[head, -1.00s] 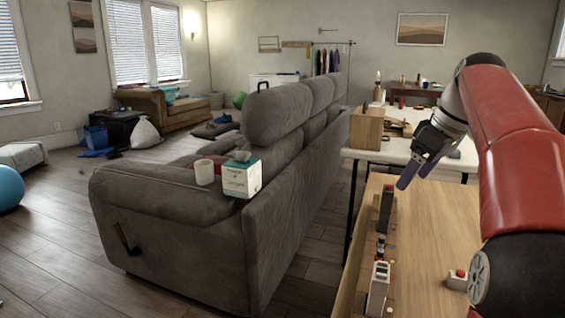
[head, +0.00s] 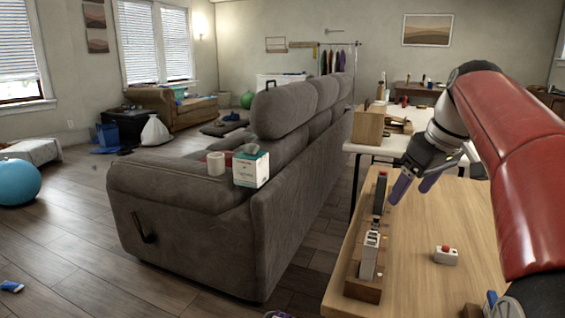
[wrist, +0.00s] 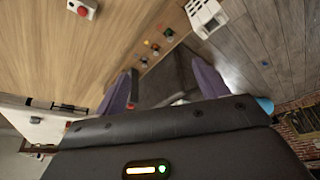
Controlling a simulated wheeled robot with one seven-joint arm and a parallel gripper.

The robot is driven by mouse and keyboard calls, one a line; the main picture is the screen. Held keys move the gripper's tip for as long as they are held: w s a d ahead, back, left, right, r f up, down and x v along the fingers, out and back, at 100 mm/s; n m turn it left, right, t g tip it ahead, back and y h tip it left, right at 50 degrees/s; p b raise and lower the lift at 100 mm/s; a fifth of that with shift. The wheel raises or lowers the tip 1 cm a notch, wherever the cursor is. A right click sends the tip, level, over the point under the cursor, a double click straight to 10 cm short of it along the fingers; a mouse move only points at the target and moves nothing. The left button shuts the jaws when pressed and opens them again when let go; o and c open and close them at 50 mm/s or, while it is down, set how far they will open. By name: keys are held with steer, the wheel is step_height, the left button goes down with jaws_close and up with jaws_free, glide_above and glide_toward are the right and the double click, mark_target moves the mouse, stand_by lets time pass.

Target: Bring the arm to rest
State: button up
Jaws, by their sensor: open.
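My gripper (head: 413,187) is at the end of my red arm, above the far part of the wooden table (head: 433,205). Its two purple-tipped fingers are apart with nothing between them. In the wrist view my gripper (wrist: 165,88) also shows open and empty, with the wooden table (wrist: 75,40) below. A narrow wooden rack (head: 352,283) with a grey and white device (head: 369,256) and a dark upright piece (head: 380,192) stands along the table's left edge, below and left of the fingers.
A small box with a red button (head: 446,254) sits on the table, right of the rack. A white table (head: 375,146) with a wooden box (head: 368,127) stands beyond. A grey sofa (head: 200,217) bears a mug (head: 216,163) and a tissue box (head: 250,167).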

steer(key=s+a+f+m+t+h, duration=0.1)
steer(key=s+a+f+m, duration=0.2)
steer(key=s+f, duration=0.7)
steer(key=s+a+f+m+t+h, duration=0.1)
steer(key=s+a+f+m, duration=0.1)
steer(key=s+a+f, duration=0.4)
steer(key=s+f, duration=0.3)
steer(key=s, duration=0.2)
steer(key=shift+s+a+f+m, duration=0.15)
steer(key=shift+s+f+m, duration=0.2)
steer(key=shift+f+m, duration=0.05)
